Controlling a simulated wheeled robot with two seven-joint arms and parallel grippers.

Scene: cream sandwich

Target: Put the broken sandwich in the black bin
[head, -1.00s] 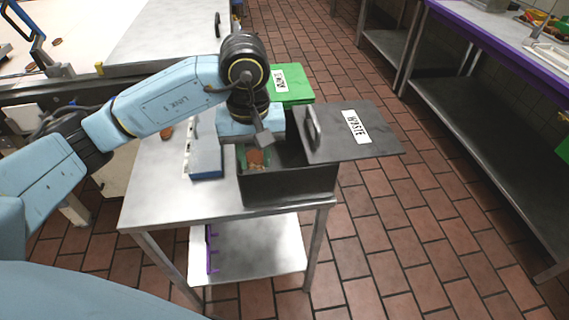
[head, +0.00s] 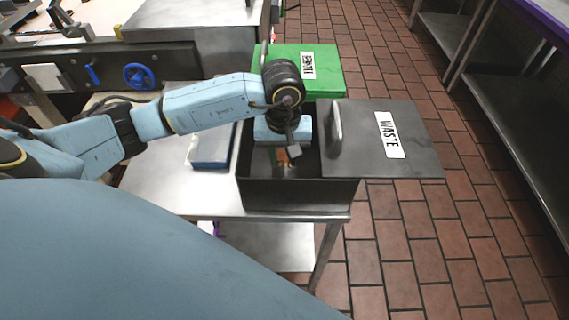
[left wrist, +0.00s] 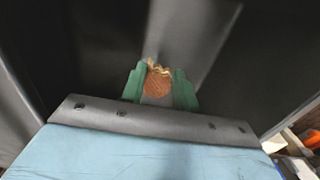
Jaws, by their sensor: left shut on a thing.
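The black bin (head: 300,198) stands on the metal table with its lid (head: 375,150), marked WASTE, pushed to the right, so its left part is open. My left gripper (head: 284,157) points down inside that opening. In the left wrist view its green fingers (left wrist: 158,90) are shut on the broken sandwich (left wrist: 158,84), a round brown biscuit with a ragged cream-coloured edge. The dark bin interior lies around and beyond it. In the head view only a small orange-brown bit of the sandwich shows below the gripper. My right gripper is not in view.
A green bin (head: 305,67) with a labelled lid stands behind the black bin. A blue and white box (head: 212,147) lies left of the bin on the metal table (head: 165,190). A conveyor with a blue handwheel (head: 139,76) is at the back left. Tiled floor is clear at right.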

